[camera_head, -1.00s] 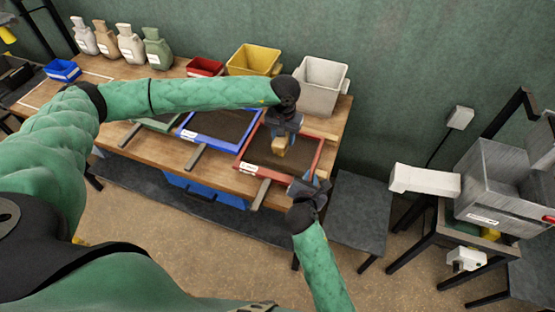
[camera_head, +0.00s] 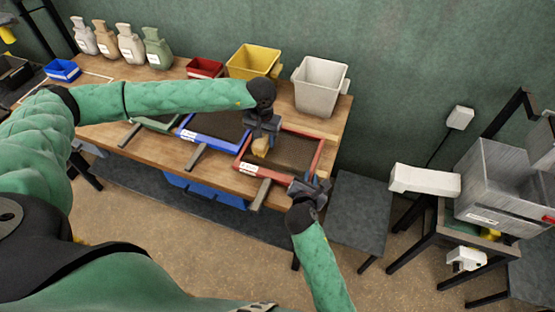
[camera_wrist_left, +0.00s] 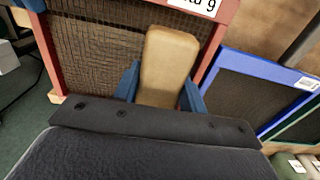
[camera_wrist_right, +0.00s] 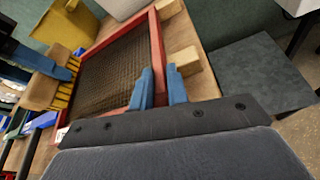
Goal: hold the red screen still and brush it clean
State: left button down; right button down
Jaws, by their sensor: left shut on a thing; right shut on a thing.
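The red screen (camera_head: 318,158) is a red frame around dark mesh and lies at the right end of the workbench. It fills part of the right wrist view (camera_wrist_right: 157,45). My left gripper (camera_head: 262,132) is shut on a wooden brush (camera_head: 260,147) with yellow bristles, over the screen's left part. The brush block stands between blue fingers in the left wrist view (camera_wrist_left: 168,65). Whether the bristles touch the mesh is unclear. My right gripper (camera_head: 308,188) is shut on the red frame at its near right corner; its blue fingers (camera_wrist_right: 160,88) straddle the frame there.
A blue-framed screen (camera_head: 217,143) lies left of the red one. A yellow bin (camera_head: 253,62), a white bin (camera_head: 320,85) and a small red bin (camera_head: 205,67) stand along the back. Several bottles line the back left. A dark low table (camera_head: 345,215) stands to the right.

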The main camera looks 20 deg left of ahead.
aim_at(274, 167)
pick_arm(q)
jog(key=shift+s+a+f, duration=0.1)
jog(key=shift+s+a, duration=0.1)
jog(key=shift+a, duration=0.4)
jog(key=shift+s+a+f, duration=0.1)
jog(key=shift+s+a, duration=0.15)
jog(key=shift+a, duration=0.3)
jog(key=shift+s+a+f, duration=0.1)
jog(key=shift+s+a, duration=0.1)
jog(key=shift+a, duration=0.4)
jog(key=shift+f, duration=0.1)
jog(key=shift+f, duration=0.55)
jog(key=shift+f, duration=0.8)
dwell(0.4)
jog(key=shift+d, duration=0.15)
jog(key=shift+d+r, duration=0.15)
jog(key=shift+d, duration=1.5)
jog(key=shift+d, duration=0.1)
